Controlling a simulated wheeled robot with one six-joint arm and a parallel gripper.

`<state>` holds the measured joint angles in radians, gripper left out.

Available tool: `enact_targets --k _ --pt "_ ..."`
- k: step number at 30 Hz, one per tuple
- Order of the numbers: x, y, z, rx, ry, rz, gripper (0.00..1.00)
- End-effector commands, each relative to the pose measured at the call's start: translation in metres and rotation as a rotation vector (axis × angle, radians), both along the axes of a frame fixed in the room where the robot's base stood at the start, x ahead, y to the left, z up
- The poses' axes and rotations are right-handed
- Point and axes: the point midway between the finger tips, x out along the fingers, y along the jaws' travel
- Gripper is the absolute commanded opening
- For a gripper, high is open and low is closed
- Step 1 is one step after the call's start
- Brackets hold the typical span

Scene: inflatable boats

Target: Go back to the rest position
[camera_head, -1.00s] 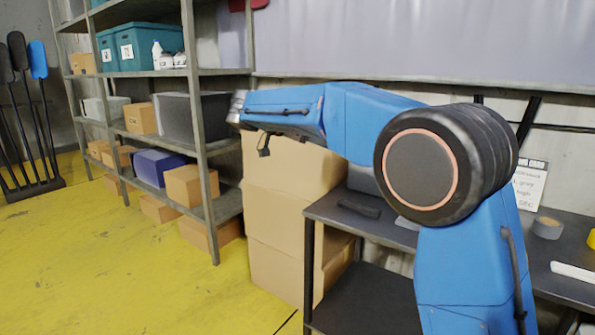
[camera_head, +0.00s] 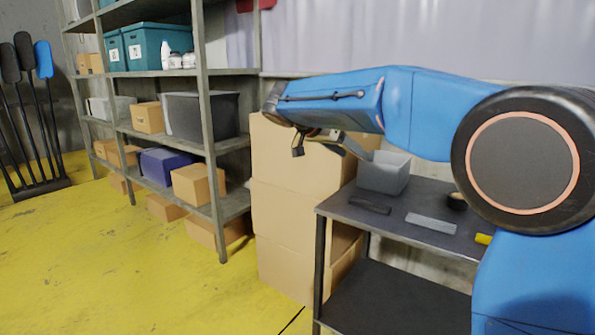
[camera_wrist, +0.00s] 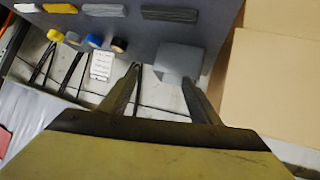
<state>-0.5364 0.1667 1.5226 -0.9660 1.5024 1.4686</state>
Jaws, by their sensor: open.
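My blue arm is raised over the bench and folded towards the left in the head view. My gripper (camera_head: 345,142) hangs at its end, in front of the stacked cartons and just above and left of the grey bin (camera_head: 384,173). In the wrist view the two fingers (camera_wrist: 160,78) are apart, with nothing held between them. The grey bin (camera_wrist: 181,60) shows beyond the right fingertip; I cannot tell the exact gap.
The dark bench (camera_head: 340,209) carries a dark brush-like block (camera_head: 370,205) and a grey block (camera_head: 431,222). Stacked cartons (camera_head: 290,215) stand beside it. A loaded metal shelf (camera_head: 212,170) stands left. Yellow floor (camera_head: 120,270) is open in front.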

Motion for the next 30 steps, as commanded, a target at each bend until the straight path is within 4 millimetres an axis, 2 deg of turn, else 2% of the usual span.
enact_targets --k 5,9,15,22,30 --pt "-0.041 -0.045 -0.011 0.042 0.122 0.061 0.57" --pt "-0.083 -0.079 -0.026 0.088 0.228 0.132 0.57" --pt "-0.146 -0.116 -0.053 0.159 0.350 0.247 0.57" --pt "-0.221 -0.143 -0.089 0.241 0.442 0.389 0.57" --pt "-0.306 -0.157 -0.139 0.325 0.487 0.563 0.57"
